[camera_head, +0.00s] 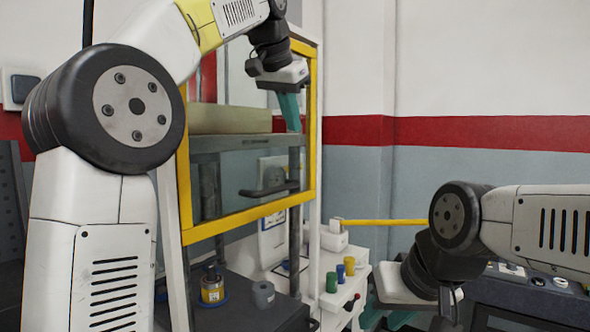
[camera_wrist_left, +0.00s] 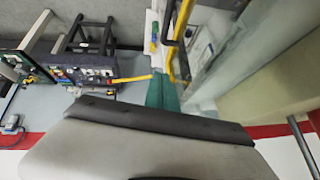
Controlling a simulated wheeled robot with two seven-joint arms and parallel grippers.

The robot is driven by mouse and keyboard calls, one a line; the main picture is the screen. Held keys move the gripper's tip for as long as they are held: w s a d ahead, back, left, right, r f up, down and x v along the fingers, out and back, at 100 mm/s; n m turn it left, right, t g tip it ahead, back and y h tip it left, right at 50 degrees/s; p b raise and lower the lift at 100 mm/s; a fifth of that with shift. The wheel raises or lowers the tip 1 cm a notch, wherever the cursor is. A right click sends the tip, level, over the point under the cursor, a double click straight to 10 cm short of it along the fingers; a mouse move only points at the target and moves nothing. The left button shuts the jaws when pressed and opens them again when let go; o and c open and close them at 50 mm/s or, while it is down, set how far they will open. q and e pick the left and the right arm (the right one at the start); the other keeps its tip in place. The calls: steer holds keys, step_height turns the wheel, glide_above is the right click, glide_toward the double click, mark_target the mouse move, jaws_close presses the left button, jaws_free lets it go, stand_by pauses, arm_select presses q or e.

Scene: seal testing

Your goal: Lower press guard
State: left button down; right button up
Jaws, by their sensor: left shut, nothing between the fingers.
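The press guard (camera_head: 314,135) is a clear panel in a yellow frame on the front of the press, with a dark bar handle (camera_head: 270,190) low on it. The guard's yellow frame edge also shows in the left wrist view (camera_wrist_left: 170,62). My left gripper (camera_head: 291,112) has teal fingers, shut and empty, pointing down in front of the guard's upper right part, above the handle. The fingers also show in the left wrist view (camera_wrist_left: 162,92); whether they touch the guard is unclear. My right gripper (camera_head: 392,318) is low at the right, away from the guard, its fingertips partly cut off.
Below the guard, a yellow-and-dark cylindrical part (camera_head: 212,286) and a grey cylinder (camera_head: 263,295) stand on a dark surface. A white cabinet (camera_head: 345,280) with coloured knobs stands right of the press. A yellow bar (camera_head: 385,222) crosses behind my right arm.

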arm_select(q)
glide_above(297, 182)
step_height(297, 182, down, 8)
step_height(297, 182, down, 3)
steer(key=shift+s+d+r, duration=0.1)
steer(key=shift+f, duration=0.55)
